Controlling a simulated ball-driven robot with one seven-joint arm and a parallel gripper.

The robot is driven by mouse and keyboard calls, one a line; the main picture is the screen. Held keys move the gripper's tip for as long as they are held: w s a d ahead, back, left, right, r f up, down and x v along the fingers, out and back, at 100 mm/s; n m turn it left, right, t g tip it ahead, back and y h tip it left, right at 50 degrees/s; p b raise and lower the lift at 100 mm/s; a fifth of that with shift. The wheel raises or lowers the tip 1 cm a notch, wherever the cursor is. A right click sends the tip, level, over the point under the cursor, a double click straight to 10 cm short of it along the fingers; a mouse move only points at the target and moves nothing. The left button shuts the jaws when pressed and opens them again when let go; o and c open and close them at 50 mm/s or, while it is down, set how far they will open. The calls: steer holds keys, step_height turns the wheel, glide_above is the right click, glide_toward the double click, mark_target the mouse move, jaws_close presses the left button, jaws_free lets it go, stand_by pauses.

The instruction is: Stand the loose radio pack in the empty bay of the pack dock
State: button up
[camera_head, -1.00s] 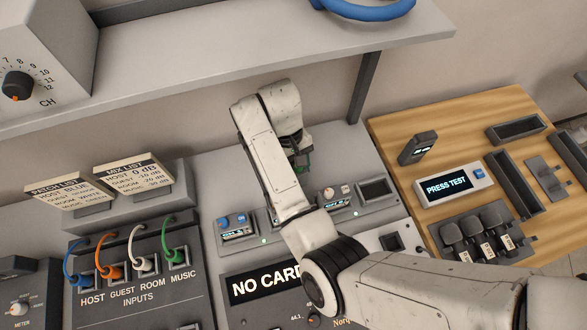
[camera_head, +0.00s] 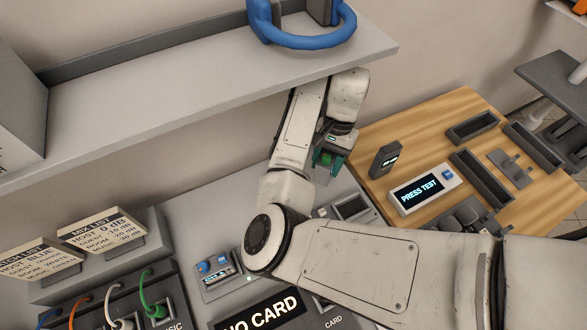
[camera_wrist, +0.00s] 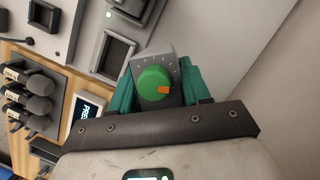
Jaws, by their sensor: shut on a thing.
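My gripper (camera_head: 328,164) is shut on a grey block with a green knob, apparently the radio pack (camera_wrist: 171,58). In the wrist view its dial face and knob show between the teal fingers; its lower part is hidden. The pack is in the air, above the right end of the pack dock (camera_head: 225,290). The empty bay (camera_head: 352,207), a square dark recess, is at the dock's right end; it also shows in the wrist view (camera_wrist: 118,55), beside the held pack. A dock unit with coloured knobs and a lit display shows at left; my arm hides the dock's middle.
A grey shelf (camera_head: 200,75) with blue headphones (camera_head: 305,38) overhangs behind my arm. On the wooden table (camera_head: 400,135) at right are a dark upright device (camera_head: 385,160), a PRESS TEST box (camera_head: 424,190), trays and microphones (camera_wrist: 35,105). Cables (camera_head: 150,290) and two cards stand at left.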

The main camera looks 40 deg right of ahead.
steer(key=s+d+f+m+t, duration=0.1)
steer(key=s+m+t, duration=0.1)
steer(key=s+m, duration=0.65)
steer(key=shift+n, duration=0.65)
steer(key=f+b, duration=0.2)
steer(key=f, duration=0.1)
steer(key=s+f+b, duration=0.1)
steer(key=f+b, duration=0.2)
steer(key=shift+s, duration=0.1)
steer(key=shift+r, duration=0.1)
stand_by(0.8)
steer(key=shift+f, duration=0.7)
stand_by(0.4)
steer(key=o, duration=0.9)
